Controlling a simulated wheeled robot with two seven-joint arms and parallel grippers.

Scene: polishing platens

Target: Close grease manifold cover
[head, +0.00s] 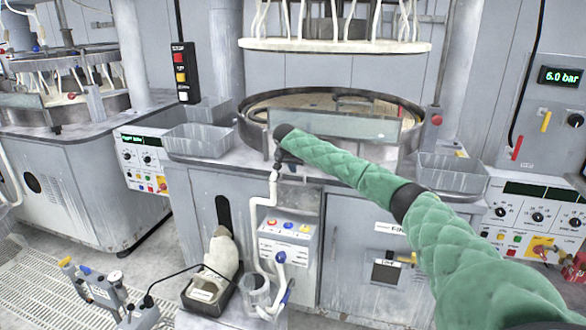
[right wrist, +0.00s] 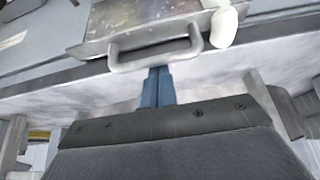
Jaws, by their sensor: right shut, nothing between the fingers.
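In the right wrist view a grey metal plate with a bar handle (right wrist: 155,48) sits at the top; it may be the manifold cover, but I cannot tell whether it is open or closed. The blue fingers of my right gripper (right wrist: 157,80) are together and empty, with their tips just below the handle; contact cannot be told. In the head view my green-sleeved right arm reaches to the front of the middle platen machine (head: 345,200), and the right gripper (head: 278,163) shows small at its end. My left gripper is out of view.
A clear tray (head: 198,140) and another tray (head: 452,174) flank the round platen (head: 250,103). A white hose (head: 262,215) runs down past a control box (head: 288,228). A dark bin holding a cloth (head: 205,298) stands low in front. A second machine (head: 75,180) stands left.

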